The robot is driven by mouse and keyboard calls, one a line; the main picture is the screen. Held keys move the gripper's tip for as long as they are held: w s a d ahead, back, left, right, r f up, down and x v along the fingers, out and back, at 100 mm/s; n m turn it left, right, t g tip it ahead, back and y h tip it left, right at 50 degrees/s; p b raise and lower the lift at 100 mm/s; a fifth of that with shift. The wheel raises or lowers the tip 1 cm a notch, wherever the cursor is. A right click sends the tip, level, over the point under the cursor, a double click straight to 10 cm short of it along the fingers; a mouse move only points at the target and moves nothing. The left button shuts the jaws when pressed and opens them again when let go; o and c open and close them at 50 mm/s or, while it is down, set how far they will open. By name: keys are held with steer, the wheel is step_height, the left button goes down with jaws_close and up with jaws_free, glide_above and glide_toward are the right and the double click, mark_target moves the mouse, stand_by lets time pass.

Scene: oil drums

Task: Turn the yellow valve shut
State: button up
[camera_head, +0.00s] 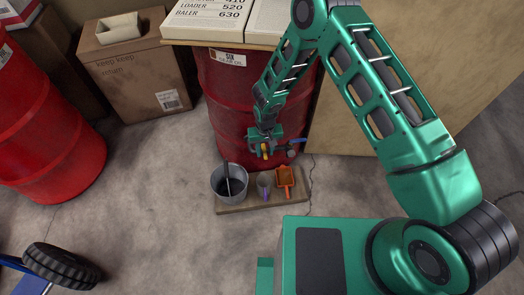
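A small yellow piece (265,151), which looks like the yellow valve, shows at the low front of a red drum (228,95). My gripper (265,146) is right at it, reaching down from my green arm. The gripper hides most of the valve and the fitting behind it. The view is too small to tell whether the fingers are closed on the valve or only around it. I cannot make out the angle of the valve's handle.
A blue piece (298,140) sits right of the gripper. A cardboard box (140,70) and another red drum (40,130) stand left.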

mark_target(265, 153)
steer(key=shift+r, duration=0.1)
step_height(265, 153, up, 10)
steer(key=shift+r, duration=0.25)
stand_by(0.6)
steer(key=d+r+m+h, duration=0.2)
steer(key=d+r+m, duration=0.2)
steer(key=d+r, duration=2.35)
steer(key=s+d+r+m, duration=0.2)
steer(key=s+d+r, duration=0.6)
steer(key=s+d, duration=0.45)
steer(key=s+d+r+m+y, duration=0.1)
steer(key=s, duration=0.7)
steer(key=s+d+r+m+y, duration=0.1)
steer(key=s+d+r+m, duration=0.1)
steer(key=s, duration=0.7)
steer(key=shift+r, duration=0.25)
